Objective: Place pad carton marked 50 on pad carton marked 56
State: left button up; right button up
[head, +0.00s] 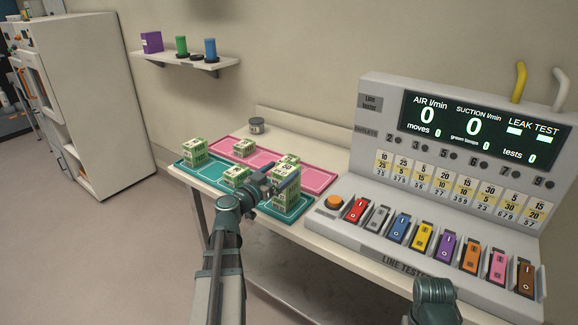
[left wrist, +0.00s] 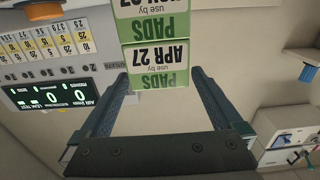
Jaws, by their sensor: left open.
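Two green-and-white pad cartons (head: 287,180) stand stacked at the right end of the teal mat; their numbers are too small to read surely. My left gripper (head: 268,184) is at this stack, partly covering it. In the left wrist view, my left gripper (left wrist: 160,78) is open, with the edge of the top carton (left wrist: 158,62), labelled APR 27, between or just beyond its fingertips. Another carton (left wrist: 155,24) shows beneath it, upside down in picture. More pad cartons stand at the mat's middle (head: 236,175) and left end (head: 195,151). My right gripper does not show.
The teal mat (head: 214,179) and pink mat (head: 316,180) lie on the bench. One carton (head: 243,147) is on the pink mat, whose right part is clear. A small grey tin (head: 256,125) stands behind. The line tester (head: 385,258) with coloured switches fills the right.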

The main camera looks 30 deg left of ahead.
pick_arm(q)
jog(key=s, duration=0.6)
jog(key=shift+a, duration=0.25)
